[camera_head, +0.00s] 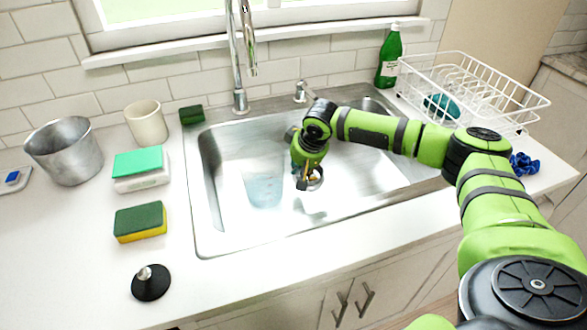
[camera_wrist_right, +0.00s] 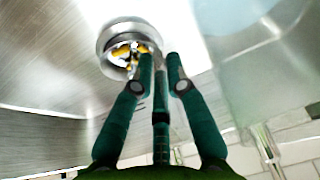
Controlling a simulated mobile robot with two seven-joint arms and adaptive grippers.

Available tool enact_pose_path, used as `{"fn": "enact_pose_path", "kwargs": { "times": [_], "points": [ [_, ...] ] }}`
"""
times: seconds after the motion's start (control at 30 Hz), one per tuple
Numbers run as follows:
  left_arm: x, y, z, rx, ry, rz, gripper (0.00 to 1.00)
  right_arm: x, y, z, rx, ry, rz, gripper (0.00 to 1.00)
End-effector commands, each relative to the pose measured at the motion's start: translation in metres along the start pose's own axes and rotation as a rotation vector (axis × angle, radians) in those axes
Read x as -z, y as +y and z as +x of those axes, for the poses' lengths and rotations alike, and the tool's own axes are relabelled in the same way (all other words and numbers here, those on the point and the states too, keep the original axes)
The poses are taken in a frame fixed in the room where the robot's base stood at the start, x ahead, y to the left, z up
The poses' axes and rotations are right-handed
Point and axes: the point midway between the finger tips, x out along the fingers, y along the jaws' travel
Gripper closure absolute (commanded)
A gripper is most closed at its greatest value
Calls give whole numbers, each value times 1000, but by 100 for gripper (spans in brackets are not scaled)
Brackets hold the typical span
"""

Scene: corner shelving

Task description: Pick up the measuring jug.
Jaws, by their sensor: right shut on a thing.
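The measuring jug (camera_head: 264,192) is a clear, faintly bluish vessel in the left half of the sink basin. My right gripper (camera_head: 303,184) reaches down into the sink just to the right of the jug and is shut on it. In the right wrist view the see-through jug (camera_wrist_right: 232,18) fills the upper right, beside my dark green fingers (camera_wrist_right: 159,62). The part of the jug between the fingers is too clear to make out. My left gripper is not in view.
The steel sink (camera_head: 225,235) surrounds the jug, with a drain holding yellow bits (camera_wrist_right: 127,50) beneath my gripper. A tall faucet (camera_head: 236,60) stands behind. Sponges (camera_head: 140,222), a metal pot (camera_head: 65,152) and a black stopper (camera_head: 151,284) are left; a dish rack (camera_head: 470,95) is right.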

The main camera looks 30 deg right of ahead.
Motion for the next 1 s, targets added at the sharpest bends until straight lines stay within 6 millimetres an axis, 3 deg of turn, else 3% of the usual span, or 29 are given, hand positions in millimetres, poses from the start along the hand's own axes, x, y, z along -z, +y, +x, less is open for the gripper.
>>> {"fn": "enact_pose_path", "kwargs": {
  "times": [0.47,1.0],
  "points": [
    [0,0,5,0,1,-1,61,18,-2,-38,5,8,2,100],
    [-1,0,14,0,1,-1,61,10,59,-83,2,5,3,100]
  ]
}}
